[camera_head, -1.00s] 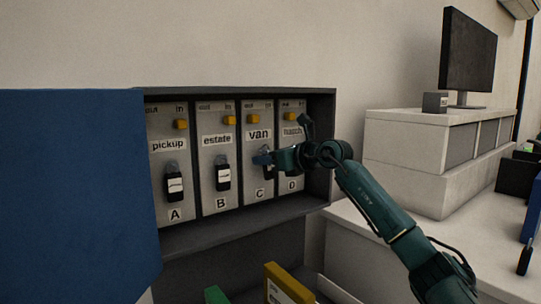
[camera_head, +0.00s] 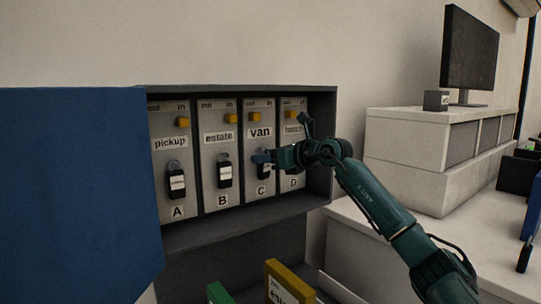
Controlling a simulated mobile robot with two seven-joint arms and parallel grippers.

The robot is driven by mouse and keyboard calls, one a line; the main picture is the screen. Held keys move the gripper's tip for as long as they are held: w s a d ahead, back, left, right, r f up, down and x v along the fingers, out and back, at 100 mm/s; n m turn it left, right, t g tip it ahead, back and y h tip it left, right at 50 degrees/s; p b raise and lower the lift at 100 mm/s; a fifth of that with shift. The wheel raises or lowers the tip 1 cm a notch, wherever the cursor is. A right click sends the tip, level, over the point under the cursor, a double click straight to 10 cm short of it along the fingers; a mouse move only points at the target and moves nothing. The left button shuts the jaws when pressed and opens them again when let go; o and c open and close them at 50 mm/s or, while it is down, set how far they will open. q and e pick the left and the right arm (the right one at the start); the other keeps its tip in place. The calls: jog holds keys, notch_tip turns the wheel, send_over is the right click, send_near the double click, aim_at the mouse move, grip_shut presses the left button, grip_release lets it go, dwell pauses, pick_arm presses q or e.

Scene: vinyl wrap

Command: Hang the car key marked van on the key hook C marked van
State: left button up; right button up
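The van panel (camera_head: 260,112) of the key cabinet carries the label "van" above and the letter C below. A black car key (camera_head: 264,172) with a pale tag hangs about upright in front of panel C. Its top and the hook are hidden behind my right gripper (camera_head: 261,157). The fingertips are at the key's upper end, pointing left; whether they still grip it is too small to tell. My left gripper is not in view.
Black keys hang at pickup A (camera_head: 177,181) and estate B (camera_head: 224,173). My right gripper and wrist partly cover panel D (camera_head: 293,184). A blue door (camera_head: 75,195) stands at the left. A yellow folder (camera_head: 289,279) and a green one (camera_head: 219,294) are below.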

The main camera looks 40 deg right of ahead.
jog(key=shift+w+d+f, duration=0.1)
jog(key=shift+d+f, duration=0.1)
jog(key=shift+f, duration=0.05)
pick_arm(q)
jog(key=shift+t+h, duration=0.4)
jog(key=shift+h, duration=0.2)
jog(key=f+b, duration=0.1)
jog(key=b, duration=0.2)
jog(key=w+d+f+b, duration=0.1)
jog(key=b, duration=0.2)
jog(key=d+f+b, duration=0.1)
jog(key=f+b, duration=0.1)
jog(key=b, duration=0.1)
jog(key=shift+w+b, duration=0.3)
jog(key=shift+b, duration=0.05)
pick_arm(e)
jog(key=v, duration=1.3)
jog(key=shift+a+r, duration=0.15)
jog(key=shift+r, duration=0.15)
